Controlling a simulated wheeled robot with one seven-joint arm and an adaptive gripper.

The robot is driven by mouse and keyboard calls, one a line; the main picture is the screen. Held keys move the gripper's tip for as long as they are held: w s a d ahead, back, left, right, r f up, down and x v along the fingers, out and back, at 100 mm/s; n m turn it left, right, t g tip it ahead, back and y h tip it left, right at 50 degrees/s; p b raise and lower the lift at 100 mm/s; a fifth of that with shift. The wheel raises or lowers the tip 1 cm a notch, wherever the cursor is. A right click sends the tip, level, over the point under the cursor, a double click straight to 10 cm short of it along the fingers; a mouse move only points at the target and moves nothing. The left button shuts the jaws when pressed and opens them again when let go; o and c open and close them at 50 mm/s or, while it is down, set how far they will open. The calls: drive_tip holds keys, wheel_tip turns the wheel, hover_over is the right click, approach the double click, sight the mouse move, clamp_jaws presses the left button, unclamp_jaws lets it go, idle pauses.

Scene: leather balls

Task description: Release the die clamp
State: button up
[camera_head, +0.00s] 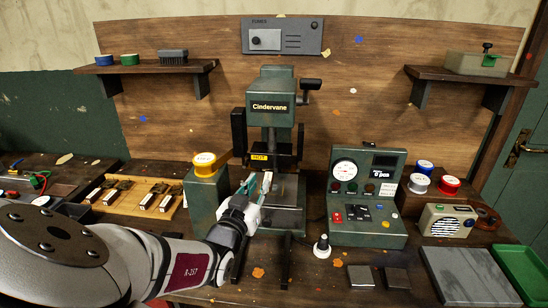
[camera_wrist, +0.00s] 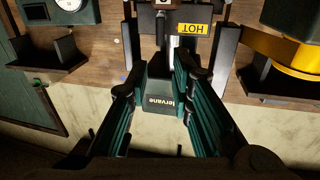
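A green press (camera_head: 272,95) labelled Cindervane stands at the middle of the bench, with a yellow HOT label (camera_head: 259,157) on its lower part and a black-handled lever (camera_head: 311,84) at its upper right. I cannot pick out the die clamp for sure; the low part of the press is partly behind my gripper. My gripper (camera_head: 259,183) is in front of the press, low and to the left of its middle, fingers pointing up at it. In the wrist view its fingers (camera_wrist: 156,82) are apart, with the press and the HOT label (camera_wrist: 188,29) beyond them and nothing held.
A control box with a gauge (camera_head: 368,195) stands to the right, with a black-and-white knob (camera_head: 322,246) in front. A wooden tray (camera_head: 140,195) holds several small blocks at the left.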

sight(274, 159)
drive_tip(key=x, duration=1.3)
drive_tip(key=shift+w, duration=0.3)
drive_tip(key=shift+c, duration=0.3)
clamp_jaws()
